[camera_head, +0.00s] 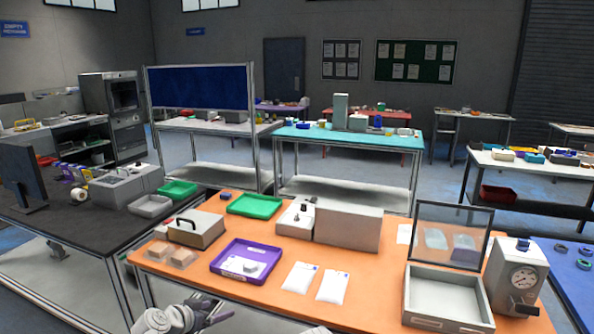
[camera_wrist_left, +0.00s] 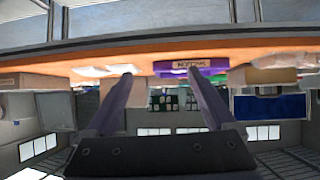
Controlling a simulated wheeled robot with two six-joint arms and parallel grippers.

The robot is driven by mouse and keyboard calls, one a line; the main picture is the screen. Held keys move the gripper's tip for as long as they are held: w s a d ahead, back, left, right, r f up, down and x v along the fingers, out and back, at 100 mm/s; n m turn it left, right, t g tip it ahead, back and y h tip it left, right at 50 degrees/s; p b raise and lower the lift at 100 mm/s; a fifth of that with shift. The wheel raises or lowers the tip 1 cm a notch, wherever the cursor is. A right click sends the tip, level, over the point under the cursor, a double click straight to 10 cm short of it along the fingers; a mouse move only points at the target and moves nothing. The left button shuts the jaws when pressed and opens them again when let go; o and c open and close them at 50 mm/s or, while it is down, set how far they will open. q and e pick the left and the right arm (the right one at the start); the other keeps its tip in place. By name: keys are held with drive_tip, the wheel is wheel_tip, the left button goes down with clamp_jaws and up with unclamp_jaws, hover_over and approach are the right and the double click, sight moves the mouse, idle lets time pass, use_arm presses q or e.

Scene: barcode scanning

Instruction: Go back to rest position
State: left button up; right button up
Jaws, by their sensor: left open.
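My left gripper (camera_head: 222,308) is low in the head view, in front of the orange table's (camera_head: 262,300) near edge. Its jaws are open and empty. In the left wrist view the two fingers of the left gripper (camera_wrist_left: 160,75) stand apart with nothing between them. That view is upside down and shows the table edge and the purple tray (camera_wrist_left: 190,65) beyond the fingers. In the head view the purple tray (camera_head: 222,268) lies on the table with a small white item (camera_head: 250,267) inside. My right gripper is not seen in either view.
Two white packets (camera_head: 299,278) lie right of the tray. A grey case (camera_head: 190,229), a green tray (camera_head: 255,205), a clear-lidded box (camera_head: 447,297) and a dial gauge (camera_head: 522,277) stand on the table. A dark table (camera_head: 60,228) with a monitor is at left.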

use_arm(q)
drive_tip(key=s+d+f+m+g, duration=0.1)
drive_tip(key=s+d+f+g, duration=0.35)
drive_tip(key=d, duration=0.25)
drive_tip(key=s+d+f+g, duration=0.3)
drive_tip(key=s+d, duration=0.3)
drive_tip(key=d, duration=0.1)
drive_tip(key=s+d+f+n+g+y, duration=0.1)
drive_tip(key=s+d+f+g+y, duration=0.1)
drive_tip(key=s+y, duration=0.4)
drive_tip(key=s+g, duration=0.1)
drive_tip(key=s, duration=0.3)
drive_tip(key=shift+s+n, duration=0.15)
drive_tip(key=shift+n, duration=0.15)
drive_tip(key=shift+d, duration=0.1)
